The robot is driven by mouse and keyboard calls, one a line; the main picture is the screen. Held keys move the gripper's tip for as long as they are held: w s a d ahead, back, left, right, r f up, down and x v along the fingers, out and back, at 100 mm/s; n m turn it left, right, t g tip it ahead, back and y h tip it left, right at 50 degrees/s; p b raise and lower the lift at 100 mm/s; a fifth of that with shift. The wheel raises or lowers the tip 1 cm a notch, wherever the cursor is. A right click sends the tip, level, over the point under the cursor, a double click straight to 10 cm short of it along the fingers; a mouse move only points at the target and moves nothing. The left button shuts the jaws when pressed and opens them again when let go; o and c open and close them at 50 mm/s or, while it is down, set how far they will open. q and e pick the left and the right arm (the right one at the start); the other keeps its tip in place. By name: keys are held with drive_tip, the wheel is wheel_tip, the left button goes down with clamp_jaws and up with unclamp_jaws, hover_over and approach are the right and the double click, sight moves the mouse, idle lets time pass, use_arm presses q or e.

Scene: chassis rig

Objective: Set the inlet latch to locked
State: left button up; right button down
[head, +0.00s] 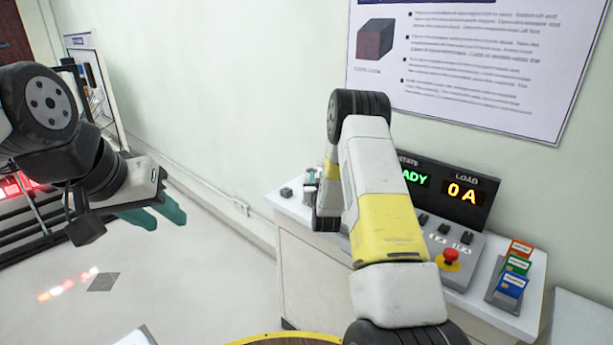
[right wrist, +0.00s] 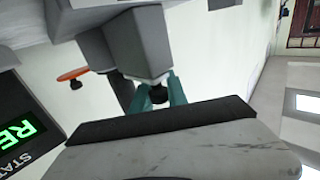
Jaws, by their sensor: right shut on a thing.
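My right gripper (right wrist: 162,92) is shut in the right wrist view, its teal fingers around a small dark knob (right wrist: 159,85) at the end of a grey block (right wrist: 146,45). I cannot tell for certain that this knob is the inlet latch, and no label shows. In the head view my right arm hides most of that spot at the left end of the console. My left gripper (head: 153,213) is open and empty over the floor at the left, away from the bench.
The console display (head: 452,190) reads "0 A" under LOAD. Beside it are a red stop button (head: 451,256), several dark switches and a rack of coloured cards (head: 514,268). An orange disc (right wrist: 73,74) is near the grey block. The white bench (head: 312,262) stands against the wall.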

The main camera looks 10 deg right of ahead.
idle(0.5)
drive_tip(key=shift+w+d, duration=0.8)
drive_tip(key=shift+d, duration=0.3)
drive_tip(key=c, duration=1.3)
unclamp_jaws()
